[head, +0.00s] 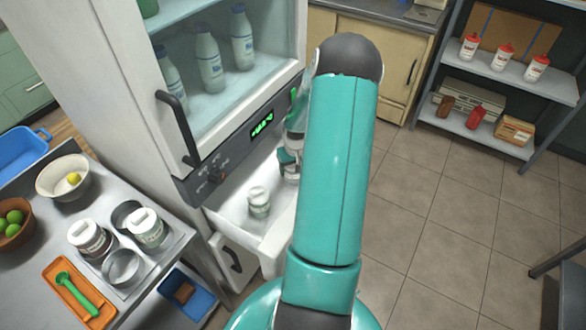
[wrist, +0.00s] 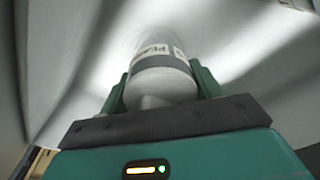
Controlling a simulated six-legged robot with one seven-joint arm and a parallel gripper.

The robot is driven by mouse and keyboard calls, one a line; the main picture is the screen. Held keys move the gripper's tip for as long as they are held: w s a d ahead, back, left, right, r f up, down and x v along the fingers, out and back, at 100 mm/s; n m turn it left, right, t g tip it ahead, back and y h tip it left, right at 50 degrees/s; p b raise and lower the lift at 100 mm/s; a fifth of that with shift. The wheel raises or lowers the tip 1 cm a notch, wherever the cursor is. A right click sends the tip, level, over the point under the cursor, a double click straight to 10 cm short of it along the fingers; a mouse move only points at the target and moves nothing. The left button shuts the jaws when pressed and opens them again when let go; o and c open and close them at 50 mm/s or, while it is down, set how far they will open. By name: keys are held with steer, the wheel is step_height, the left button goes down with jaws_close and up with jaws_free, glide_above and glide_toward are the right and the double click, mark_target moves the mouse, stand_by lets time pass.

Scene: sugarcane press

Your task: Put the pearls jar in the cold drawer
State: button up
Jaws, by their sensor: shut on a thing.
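The pearls jar (wrist: 160,82) is pale, with a label whose visible letters read roughly "PEA". In the wrist view it sits between the two green fingers of my gripper (wrist: 162,88), which is shut on it. The open cold drawer (head: 232,220) is a white pull-out bin below the fridge's display panel. In the head view my gripper (head: 289,158) is over or inside the drawer's right part, mostly hidden behind my arm. White surfaces surround the jar in the wrist view. I cannot tell whether the jar touches the drawer floor.
Another small labelled jar (head: 259,202) stands in the drawer, left of my gripper. Bottles (head: 209,60) fill the fridge above. At left, a steel counter (head: 35,265) holds bowls, lidded tubs (head: 90,238) and an orange tray (head: 78,292).

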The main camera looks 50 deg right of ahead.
steer(key=shift+f, duration=0.4)
steer(key=shift+f, duration=0.15)
steer(key=o, duration=1.3)
steer(key=shift+c, duration=0.2)
steer(key=r, duration=0.8)
steer(key=s+r, duration=0.1)
steer(key=r, duration=0.3)
steer(key=shift+s+a+r, duration=0.1)
steer(key=shift+a, duration=0.3)
